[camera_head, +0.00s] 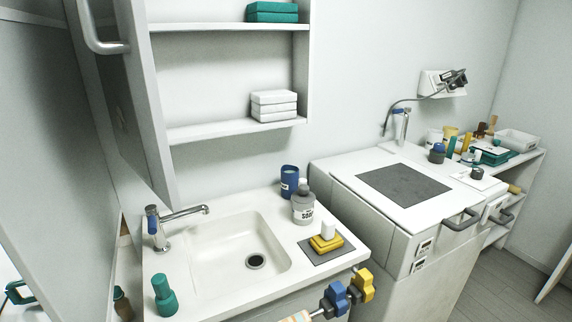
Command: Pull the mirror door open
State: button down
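The mirror door (119,110) of the wall cabinet is at the upper left. It stands swung out from the cabinet, seen almost edge-on, with a darker panel on its left face. Its grey bar handle (92,30) is near the top of the frame. The cabinet (302,75) is open to view, with a shelf (225,27) holding teal folded items (272,12) and a lower shelf (235,129) holding a white stack (274,105). I cannot make out my gripper in this view, and nothing is seen touching the handle.
A sink (235,250) with a faucet (160,225), soap bottle (303,205), blue cup (289,180) and teal bottle (165,296) lies below the cabinet. Blue (336,296) and yellow (362,286) knob-like pieces show at its front. A wall panel (50,140) stands close on the left.

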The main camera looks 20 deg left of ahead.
aim_at(117, 31)
jog(key=z, duration=0.15)
jog(key=i, duration=0.85)
jog(key=u, duration=1.6)
